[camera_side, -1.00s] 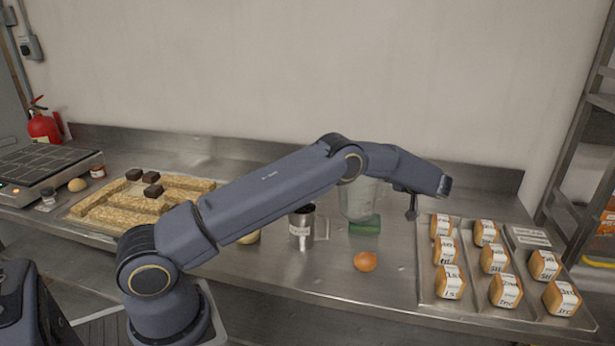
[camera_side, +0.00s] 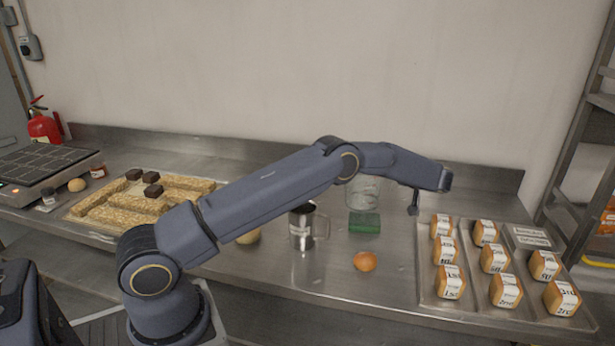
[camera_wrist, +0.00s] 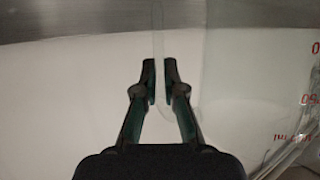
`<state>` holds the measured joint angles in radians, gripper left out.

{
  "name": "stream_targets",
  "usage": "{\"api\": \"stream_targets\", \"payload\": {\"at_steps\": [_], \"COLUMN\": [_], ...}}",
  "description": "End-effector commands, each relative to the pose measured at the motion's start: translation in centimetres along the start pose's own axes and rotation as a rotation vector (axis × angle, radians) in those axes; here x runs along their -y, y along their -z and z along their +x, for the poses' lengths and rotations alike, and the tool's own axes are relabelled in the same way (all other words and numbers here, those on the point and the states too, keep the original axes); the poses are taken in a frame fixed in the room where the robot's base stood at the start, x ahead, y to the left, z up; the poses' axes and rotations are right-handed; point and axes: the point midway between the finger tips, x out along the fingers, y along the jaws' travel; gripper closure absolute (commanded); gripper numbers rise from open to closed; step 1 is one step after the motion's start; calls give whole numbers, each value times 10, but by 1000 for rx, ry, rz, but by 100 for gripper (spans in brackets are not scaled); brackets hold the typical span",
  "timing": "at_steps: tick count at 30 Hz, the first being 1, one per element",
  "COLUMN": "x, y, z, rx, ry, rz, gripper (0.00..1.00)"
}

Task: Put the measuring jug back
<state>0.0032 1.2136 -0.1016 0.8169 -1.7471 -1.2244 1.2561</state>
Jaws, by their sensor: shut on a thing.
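The measuring jug (camera_side: 363,194) is clear and stands out just below my forearm in the side view, its upper part hidden. It is behind the green sponge, and I cannot tell whether its base touches the bench. In the wrist view the jug's clear wall (camera_wrist: 235,75) with red markings fills the right side. My gripper (camera_wrist: 161,82) is shut on a clear upright strip of the jug, which looks like its handle.
A green sponge (camera_side: 364,223), a steel mug (camera_side: 301,229) and an orange round item (camera_side: 365,261) stand near the jug. A tray (camera_side: 425,285) of labelled loaves is at right. A tray of bars (camera_side: 88,238) is at left. The wall is behind.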

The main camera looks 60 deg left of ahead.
Motion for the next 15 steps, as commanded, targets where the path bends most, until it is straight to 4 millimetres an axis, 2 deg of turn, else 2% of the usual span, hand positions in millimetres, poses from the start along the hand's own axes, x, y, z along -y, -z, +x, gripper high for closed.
{"api": "stream_targets", "payload": {"at_steps": [8,12,15], "x": [-14,-11,-2], "y": [39,52,55], "z": [2,3,4], "rx": [-17,-26,-30], "ry": [-276,-441,-545], "rz": [115,189,233], "gripper": [100,100,100]}}
